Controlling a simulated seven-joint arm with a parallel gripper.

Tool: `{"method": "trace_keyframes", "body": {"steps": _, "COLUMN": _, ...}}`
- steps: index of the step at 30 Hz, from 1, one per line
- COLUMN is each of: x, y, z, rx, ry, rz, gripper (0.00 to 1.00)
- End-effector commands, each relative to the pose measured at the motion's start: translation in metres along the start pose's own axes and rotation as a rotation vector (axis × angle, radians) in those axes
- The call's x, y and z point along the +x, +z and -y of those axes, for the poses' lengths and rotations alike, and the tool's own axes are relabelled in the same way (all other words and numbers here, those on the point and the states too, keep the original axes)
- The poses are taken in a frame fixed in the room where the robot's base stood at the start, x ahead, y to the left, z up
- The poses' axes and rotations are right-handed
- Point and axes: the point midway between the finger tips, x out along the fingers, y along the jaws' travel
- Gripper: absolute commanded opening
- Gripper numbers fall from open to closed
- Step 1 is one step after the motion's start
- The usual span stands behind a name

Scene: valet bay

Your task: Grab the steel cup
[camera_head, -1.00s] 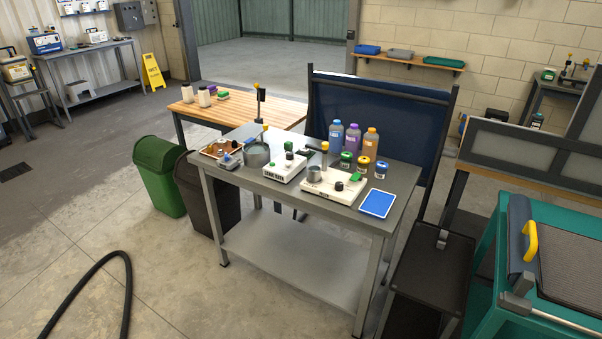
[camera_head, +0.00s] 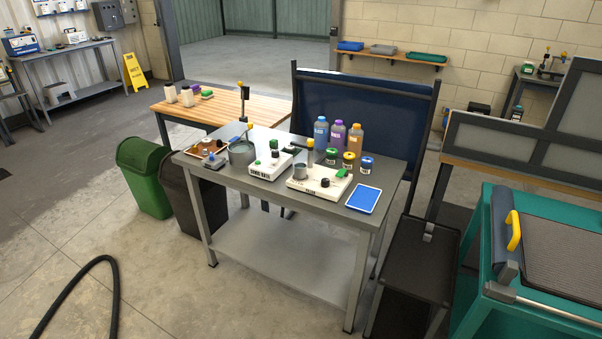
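A small grey metal cup (camera_head: 300,172), which looks like the steel cup, sits on a white device (camera_head: 318,181) on the grey metal table. A larger grey metal pot (camera_head: 241,153) stands further left on the same table, beside another white device (camera_head: 270,165). My gripper is not in view, so I cannot see whether it is open or shut.
Three bottles (camera_head: 338,138) and several small capped jars (camera_head: 349,160) stand behind the cup. A blue tablet (camera_head: 363,199) lies at the table's (camera_head: 325,213) right end. Green and dark bins (camera_head: 146,178) stand left. A dark cart (camera_head: 415,265) and teal cart (camera_head: 470,290) stand right. A black hose (camera_head: 100,262) lies on the floor.

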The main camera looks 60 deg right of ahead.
Motion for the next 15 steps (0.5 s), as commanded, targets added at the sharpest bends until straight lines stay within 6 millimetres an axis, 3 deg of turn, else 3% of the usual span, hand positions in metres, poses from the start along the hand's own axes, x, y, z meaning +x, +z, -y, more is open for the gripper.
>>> {"method": "trace_keyframes", "body": {"steps": 2, "x": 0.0, "y": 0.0, "z": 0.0, "rx": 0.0, "ry": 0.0, "rz": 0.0, "gripper": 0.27}}
{"method": "trace_keyframes", "body": {"steps": 15, "x": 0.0, "y": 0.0, "z": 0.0, "rx": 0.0, "ry": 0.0, "rz": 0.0, "gripper": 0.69}}
